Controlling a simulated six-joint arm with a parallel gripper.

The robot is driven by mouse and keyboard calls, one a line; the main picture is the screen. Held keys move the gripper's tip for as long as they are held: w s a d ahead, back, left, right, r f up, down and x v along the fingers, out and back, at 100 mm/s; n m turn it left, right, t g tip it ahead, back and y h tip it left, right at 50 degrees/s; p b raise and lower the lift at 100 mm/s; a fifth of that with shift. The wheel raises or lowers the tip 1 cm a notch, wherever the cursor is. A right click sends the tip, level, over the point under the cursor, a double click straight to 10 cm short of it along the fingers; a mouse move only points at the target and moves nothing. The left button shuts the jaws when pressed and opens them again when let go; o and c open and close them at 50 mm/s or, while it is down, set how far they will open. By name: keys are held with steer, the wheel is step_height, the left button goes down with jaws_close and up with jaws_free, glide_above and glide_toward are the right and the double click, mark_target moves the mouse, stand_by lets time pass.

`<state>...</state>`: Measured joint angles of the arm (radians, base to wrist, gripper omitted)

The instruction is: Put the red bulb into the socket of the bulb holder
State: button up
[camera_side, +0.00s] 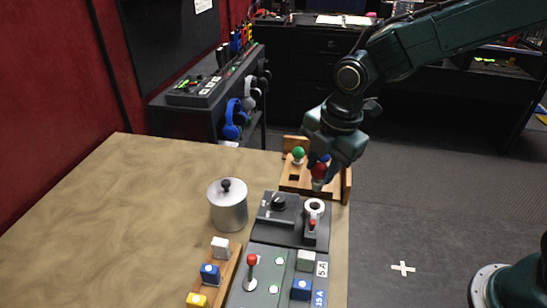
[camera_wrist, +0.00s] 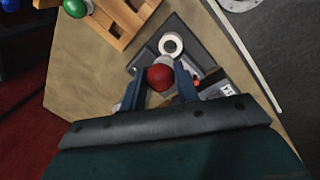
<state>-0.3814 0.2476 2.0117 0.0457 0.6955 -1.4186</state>
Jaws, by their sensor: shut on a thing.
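The red bulb (camera_side: 319,171) is held between the fingers of my gripper (camera_side: 322,163), above the near part of a wooden rack. In the wrist view the red bulb (camera_wrist: 160,78) sits between the two blue-grey fingers of my gripper (camera_wrist: 160,88), its pale base pointing away from the camera. The bulb holder's white ring socket (camera_side: 315,206) stands on a dark box, nearer the side camera than the bulb and apart from it. The socket (camera_wrist: 171,44) also shows in the wrist view, just beyond the bulb, and looks empty.
The wooden rack (camera_side: 295,184) holds a green bulb (camera_side: 298,153). The dark box carries a black knob (camera_side: 279,202) and a small red switch (camera_side: 312,224). A metal canister (camera_side: 228,207) stands left of it. A panel with a red-topped lever (camera_side: 252,259) and coloured blocks is in front. The table's left is clear.

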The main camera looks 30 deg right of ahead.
mark_target(319, 189)
steer(key=shift+f, duration=0.1)
steer(key=shift+f, duration=1.75)
steer(key=shift+f, duration=1.55)
stand_by(3.0)
steer(key=o, duration=1.2)
steer(key=shift+r, duration=0.1)
